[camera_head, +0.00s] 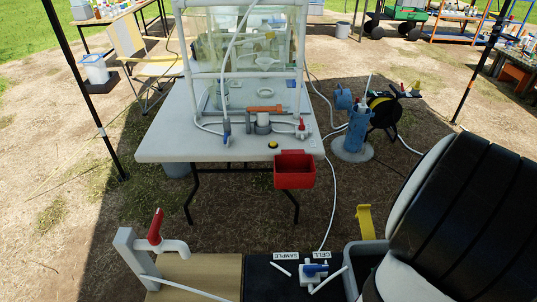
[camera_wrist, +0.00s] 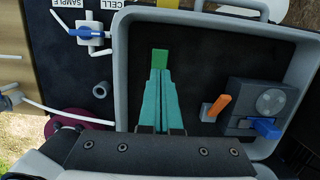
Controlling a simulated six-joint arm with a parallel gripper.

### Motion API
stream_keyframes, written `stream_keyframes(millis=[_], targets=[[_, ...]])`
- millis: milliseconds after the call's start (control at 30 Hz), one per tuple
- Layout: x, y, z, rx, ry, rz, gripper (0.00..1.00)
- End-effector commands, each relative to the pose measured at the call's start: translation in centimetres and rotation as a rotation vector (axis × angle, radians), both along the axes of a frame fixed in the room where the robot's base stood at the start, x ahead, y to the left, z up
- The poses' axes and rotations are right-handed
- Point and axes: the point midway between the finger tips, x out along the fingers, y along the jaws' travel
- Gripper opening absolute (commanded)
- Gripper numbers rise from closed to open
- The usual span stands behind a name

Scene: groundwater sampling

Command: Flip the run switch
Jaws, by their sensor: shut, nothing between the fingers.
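My gripper (camera_wrist: 160,60) shows in the wrist view as two long teal fingers with green at the tip, pressed together and empty. It is over the dark inside of a grey open case (camera_wrist: 121,55). To its right in the case are an orange lever (camera_wrist: 216,107) on a small grey base and a dark grey unit (camera_wrist: 262,98) with a round pale disc and a blue lever (camera_wrist: 265,128). I cannot tell which of these levers is the run switch. The fingers look apart from both. In the head view my arm hides most of the case, and the gripper is not visible.
Left of the case a blue-handled valve (camera_wrist: 90,34) sits by SAMPLE and CELL labels, with white tubes; it also shows in the head view (camera_head: 314,270). A red-handled tap (camera_head: 155,228) stands farther left. A white table (camera_head: 160,140) with a red bin (camera_head: 294,171) lies beyond.

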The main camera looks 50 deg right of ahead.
Motion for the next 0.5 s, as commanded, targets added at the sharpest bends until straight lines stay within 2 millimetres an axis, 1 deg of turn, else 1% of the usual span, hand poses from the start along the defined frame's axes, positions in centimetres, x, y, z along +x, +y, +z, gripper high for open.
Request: stream_keyframes(millis=[33,200,333,500], targets=[[0.2,0.0,-1.2,0.006,-0.001,0.000,0.00],[0.6,-0.5,-4.5,0.004,0.000,0.000,0.00],[0.9,-0.8,-6.2,0.003,0.000,-0.001,0.00],[1.0,-0.9,-7.1,0.001,0.001,-0.001,0.00]])
